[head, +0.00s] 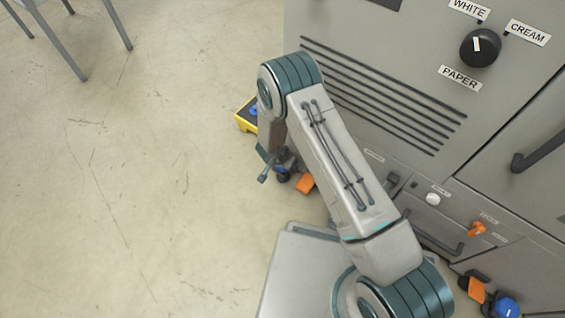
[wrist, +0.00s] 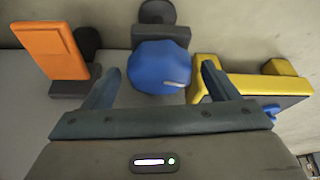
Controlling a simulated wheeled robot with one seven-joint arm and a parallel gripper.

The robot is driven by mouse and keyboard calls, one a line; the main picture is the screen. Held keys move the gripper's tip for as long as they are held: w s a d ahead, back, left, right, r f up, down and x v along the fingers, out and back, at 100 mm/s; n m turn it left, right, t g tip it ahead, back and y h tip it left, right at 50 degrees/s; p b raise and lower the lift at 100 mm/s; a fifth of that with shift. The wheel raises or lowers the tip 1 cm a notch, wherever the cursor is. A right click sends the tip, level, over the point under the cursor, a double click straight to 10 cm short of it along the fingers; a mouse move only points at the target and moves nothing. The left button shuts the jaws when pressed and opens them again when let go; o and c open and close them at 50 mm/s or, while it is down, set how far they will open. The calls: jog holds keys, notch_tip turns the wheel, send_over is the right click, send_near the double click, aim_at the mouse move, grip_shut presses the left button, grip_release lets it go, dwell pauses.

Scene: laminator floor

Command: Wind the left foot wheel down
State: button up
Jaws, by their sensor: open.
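The left foot wheel, a faceted blue knob with a pale mark (wrist: 160,66), shows in the wrist view between and just beyond my two fingertips. It is small and partly hidden in the head view (head: 283,170). My gripper (wrist: 161,72) is open, with one finger on each side of the wheel; I cannot tell whether either finger touches it. In the head view my gripper (head: 267,167) is low at the machine's left corner, partly hidden by my arm. A dark grey bracket (wrist: 158,14) stands behind the wheel.
An orange pedal (wrist: 60,50) stands left of the wheel in the wrist view. A yellow-edged tray (wrist: 285,87) lies close by the right finger. Another blue wheel (head: 507,307) and orange pedal (head: 475,289) are at the machine's right. Open floor (head: 130,190) lies left.

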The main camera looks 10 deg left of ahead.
jog(key=c, duration=1)
jog(key=shift+o, duration=0.2)
jog(key=shift+r+p, duration=0.2)
jog(key=shift+p, duration=0.4)
jog(key=shift+r+m+p, duration=0.1)
jog(key=shift+m+p, duration=0.5)
jog(key=shift+p, duration=0.4)
jog(key=m+h+p, duration=0.1)
jog(key=m+p, duration=0.1)
jog(key=shift+p, duration=0.35)
jog(key=m, duration=0.1)
jog(key=m+g+h, duration=0.1)
jog(key=m, duration=0.1)
jog(key=shift+w+a+f, duration=0.1)
jog(key=shift+a+f, duration=0.05)
jog(key=shift+f, duration=0.15)
jog(key=shift+m+g+h, duration=0.4)
jog(key=shift+m+g, duration=0.1)
jog(key=shift+m, duration=1.1)
